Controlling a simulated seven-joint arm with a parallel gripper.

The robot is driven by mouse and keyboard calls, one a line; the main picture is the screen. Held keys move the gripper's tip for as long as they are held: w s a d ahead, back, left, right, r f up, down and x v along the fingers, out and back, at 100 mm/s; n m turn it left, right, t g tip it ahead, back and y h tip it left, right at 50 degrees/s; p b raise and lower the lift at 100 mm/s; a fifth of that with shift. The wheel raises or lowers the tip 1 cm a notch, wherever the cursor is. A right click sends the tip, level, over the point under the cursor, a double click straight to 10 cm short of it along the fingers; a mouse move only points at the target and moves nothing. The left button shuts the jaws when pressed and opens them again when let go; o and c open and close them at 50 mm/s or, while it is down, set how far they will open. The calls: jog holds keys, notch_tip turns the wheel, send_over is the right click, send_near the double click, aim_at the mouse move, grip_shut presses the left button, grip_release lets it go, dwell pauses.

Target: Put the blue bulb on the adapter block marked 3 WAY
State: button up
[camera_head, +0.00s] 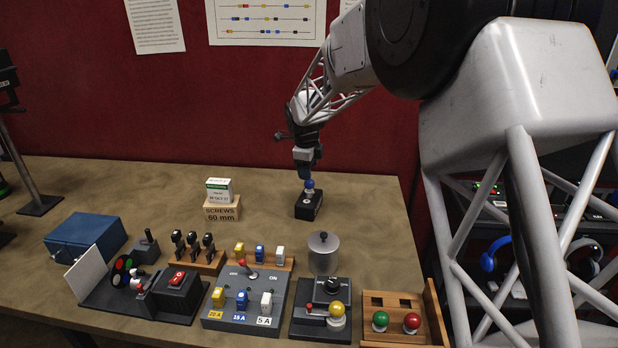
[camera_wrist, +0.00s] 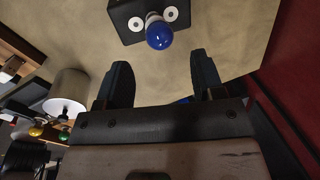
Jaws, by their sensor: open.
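The blue bulb (camera_head: 309,183) stands upright on a small black block (camera_head: 307,208) at the back right of the table. In the wrist view the blue bulb (camera_wrist: 159,36) sits on the black block (camera_wrist: 127,22), between two white rings. I cannot read a 3 WAY mark on the block. My gripper (camera_head: 308,172) points down just above the bulb. In the wrist view my gripper (camera_wrist: 162,70) has its two dark fingers spread apart, with nothing between them. The bulb lies just beyond the fingertips, apart from them.
In front stand a switch panel (camera_head: 246,302), a dark unit with a yellow bulb (camera_head: 336,310), a grey cylinder (camera_head: 323,252) and a wooden rack (camera_head: 386,335) with green and red bulbs. Stacked boxes (camera_head: 221,208) stand left of the block. The table around the block is clear.

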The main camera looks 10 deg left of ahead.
jog(key=r, duration=0.3)
jog(key=s+r, duration=0.1)
jog(key=r, duration=0.1)
jog(key=shift+r, duration=0.1)
dwell(0.8)
jog(key=s+d+r+n, duration=0.5)
jog(key=s+d, duration=0.5)
jog(key=s, duration=0.2)
jog(key=s+d+r+n, duration=0.45)
jog(key=s+d, duration=0.55)
jog(key=s, duration=0.3)
jog(key=s+d+f+n, duration=0.2)
jog(key=s+d+n, duration=0.1)
jog(key=s, duration=0.6)
jog(key=s+d+f+n, duration=0.2)
jog(key=s+d+n, duration=0.1)
jog(key=s, duration=0.6)
jog(key=s+d+f+n, duration=0.2)
jog(key=s+d+n, duration=0.1)
jog(key=s, duration=0.6)
jog(key=shift+f+n, duration=0.35)
jog(key=shift+n, duration=0.4)
jog(key=shift+s, duration=0.1)
